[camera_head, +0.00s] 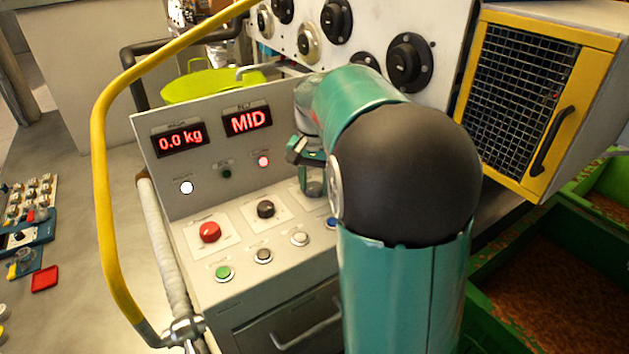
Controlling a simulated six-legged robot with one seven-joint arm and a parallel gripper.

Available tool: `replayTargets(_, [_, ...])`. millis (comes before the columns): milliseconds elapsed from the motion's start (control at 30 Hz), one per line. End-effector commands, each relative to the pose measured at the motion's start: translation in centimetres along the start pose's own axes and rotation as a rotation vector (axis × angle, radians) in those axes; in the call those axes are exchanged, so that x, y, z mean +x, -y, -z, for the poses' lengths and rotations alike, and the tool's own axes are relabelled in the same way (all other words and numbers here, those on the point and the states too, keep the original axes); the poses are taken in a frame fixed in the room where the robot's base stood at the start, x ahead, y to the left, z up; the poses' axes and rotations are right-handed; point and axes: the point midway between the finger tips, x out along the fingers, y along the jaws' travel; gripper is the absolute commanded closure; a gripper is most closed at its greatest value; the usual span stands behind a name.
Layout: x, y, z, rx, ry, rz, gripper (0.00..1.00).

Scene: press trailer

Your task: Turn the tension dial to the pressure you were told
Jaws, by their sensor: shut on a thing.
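A grey control console stands in front of me. Its displays read "0.0 kg" (181,140) and "MID" (247,121) in red. On its sloped deck are a red knob (209,232) and a black knob (266,209). A third, grey knob (313,187) is at the right, partly behind my arm. My gripper (309,172) is over this grey knob and shut on it, as far as the picture shows. The labels are too small to read, so I cannot tell which knob is the tension dial.
Green, grey, white and blue buttons (263,256) line the deck's front. A yellow rail (104,180) curves along the left. A yellow-framed mesh door (523,108) and green bins (540,269) with brown contents are at right. Several black dials (409,62) sit on the back panel.

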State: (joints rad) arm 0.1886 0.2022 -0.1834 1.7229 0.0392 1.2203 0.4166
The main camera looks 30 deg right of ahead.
Motion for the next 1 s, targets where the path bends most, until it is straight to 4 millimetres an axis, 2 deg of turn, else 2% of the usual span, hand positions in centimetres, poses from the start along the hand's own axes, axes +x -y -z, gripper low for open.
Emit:
replayTargets(100, [-0.1, 0.0, 0.1, -0.001, -0.003, 0.001, 0.85])
replayTargets(133, [-0.1, 0.0, 0.1, -0.001, -0.003, 0.001, 0.61])
replayTargets(233, [-0.1, 0.0, 0.0, -0.001, -0.002, 0.001, 0.41])
replayTargets(533, [-0.1, 0.0, 0.0, -0.002, -0.001, 0.000, 0.41])
replayTargets(667, [-1.0, 0.0, 0.1, -0.002, -0.002, 0.001, 0.41])
replayTargets(767, [-2.5, 0.0, 0.1, -0.002, -0.003, 0.001, 0.41])
replayTargets(1000, [-7.9, 0.0, 0.1, -0.002, -0.005, 0.002, 0.41])
